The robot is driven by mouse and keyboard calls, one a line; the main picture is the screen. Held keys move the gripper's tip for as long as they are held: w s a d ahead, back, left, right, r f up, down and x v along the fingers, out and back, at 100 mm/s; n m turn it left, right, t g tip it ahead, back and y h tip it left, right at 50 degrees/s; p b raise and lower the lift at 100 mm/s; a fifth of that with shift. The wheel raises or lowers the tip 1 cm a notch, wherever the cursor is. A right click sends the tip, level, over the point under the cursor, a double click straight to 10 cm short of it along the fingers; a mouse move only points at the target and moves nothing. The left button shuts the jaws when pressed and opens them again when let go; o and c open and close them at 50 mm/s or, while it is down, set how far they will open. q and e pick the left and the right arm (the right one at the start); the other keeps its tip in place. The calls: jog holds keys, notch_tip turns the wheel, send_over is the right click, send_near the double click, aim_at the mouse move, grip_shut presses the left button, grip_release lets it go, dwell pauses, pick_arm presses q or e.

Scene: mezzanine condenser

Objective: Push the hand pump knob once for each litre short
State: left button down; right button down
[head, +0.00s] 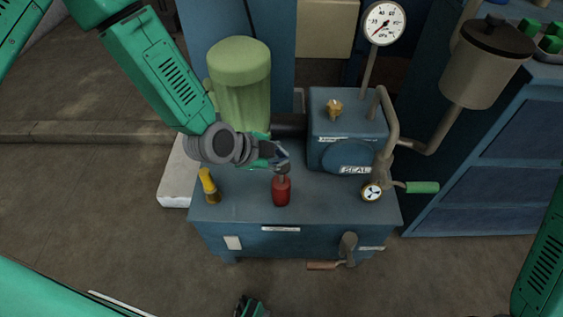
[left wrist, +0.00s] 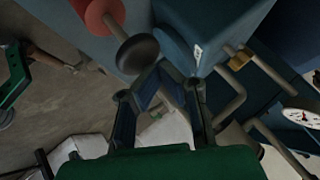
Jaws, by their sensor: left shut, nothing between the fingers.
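The hand pump is a red cylinder (head: 282,191) with a thin rod, standing on the front of the blue skid. In the left wrist view the red cylinder (left wrist: 97,14) is at the top left, and its rod ends in a dark round knob (left wrist: 138,53). My left gripper (head: 283,165) is shut and empty, right at the top of the pump in the head view, where it hides the knob. In the wrist view its fingertips (left wrist: 166,70) are beside the knob; whether they touch it I cannot tell. A "SEAL" label (head: 355,170) is behind the pump.
A yellow handle (head: 208,186) stands left of the pump and a small round dial (head: 372,192) right, near a green lever (head: 422,187). A green motor (head: 240,85), a pressure gauge (head: 383,23) and a grey pot (head: 485,65) rise behind. A lever (head: 345,250) is on the front.

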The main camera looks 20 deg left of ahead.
aim_at(281, 169)
pick_arm(q)
jog(key=shift+f+b, duration=1.4)
jog(key=shift+f, duration=0.9)
dwell(1.4)
dwell(0.3)
jog(key=shift+r+p, duration=2.4)
jog(key=shift+r, duration=0.4)
notch_tip(281, 169, up, 5)
jog(key=p, duration=0.4)
jog(key=shift+r, duration=0.1)
dwell(0.4)
